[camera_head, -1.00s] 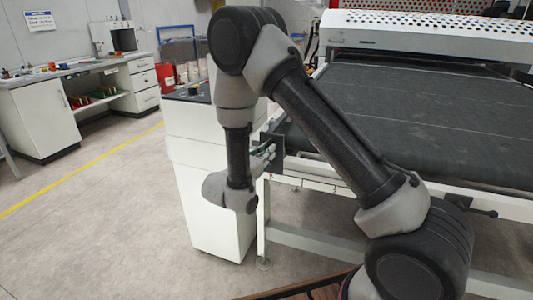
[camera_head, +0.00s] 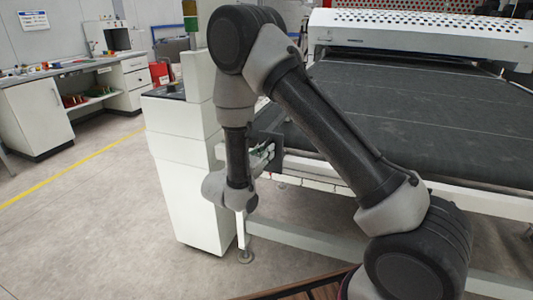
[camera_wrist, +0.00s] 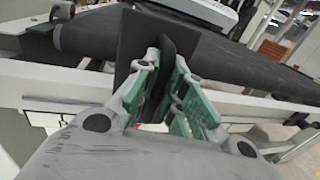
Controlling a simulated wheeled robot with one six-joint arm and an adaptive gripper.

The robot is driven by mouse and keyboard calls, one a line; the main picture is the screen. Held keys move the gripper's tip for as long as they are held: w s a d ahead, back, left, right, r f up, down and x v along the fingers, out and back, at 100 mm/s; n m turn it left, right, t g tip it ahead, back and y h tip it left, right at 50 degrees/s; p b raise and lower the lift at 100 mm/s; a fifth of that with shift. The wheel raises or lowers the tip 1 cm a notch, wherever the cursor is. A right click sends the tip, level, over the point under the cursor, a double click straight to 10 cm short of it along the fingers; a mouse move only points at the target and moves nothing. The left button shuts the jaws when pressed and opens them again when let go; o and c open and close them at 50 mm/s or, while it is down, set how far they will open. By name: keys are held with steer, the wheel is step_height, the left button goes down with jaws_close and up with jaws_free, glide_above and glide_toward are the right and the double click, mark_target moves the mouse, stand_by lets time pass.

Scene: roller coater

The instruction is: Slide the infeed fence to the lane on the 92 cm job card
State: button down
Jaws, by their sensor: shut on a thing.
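The infeed fence appears as a dark upright plate (camera_wrist: 135,42) in the wrist view, with a dark rounded grip on it. My gripper (camera_wrist: 166,72) has its green-padded fingers shut on that grip. In the head view the plate (camera_head: 268,148) stands at the front left edge of the coater's belt, and my gripper (camera_head: 262,158) is beside it, partly hidden by my arm. A blue-and-white card (camera_head: 35,20) hangs on the back wall; its text is too small to read.
The dark conveyor belt (camera_head: 430,115) and white front rail (camera_head: 310,180) lie to the right. A white cabinet (camera_head: 185,175) stands close left of my gripper. A workbench (camera_head: 40,115) is at the far left. The floor (camera_head: 90,230) between is clear.

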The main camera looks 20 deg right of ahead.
steer(key=c, duration=1.5)
jaws_free()
steer(key=shift+w+r, duration=0.1)
steer(key=shift+r, duration=0.2)
steer(key=shift+f, duration=0.1)
steer(key=shift+a, duration=0.15)
steer(key=v, duration=1.2)
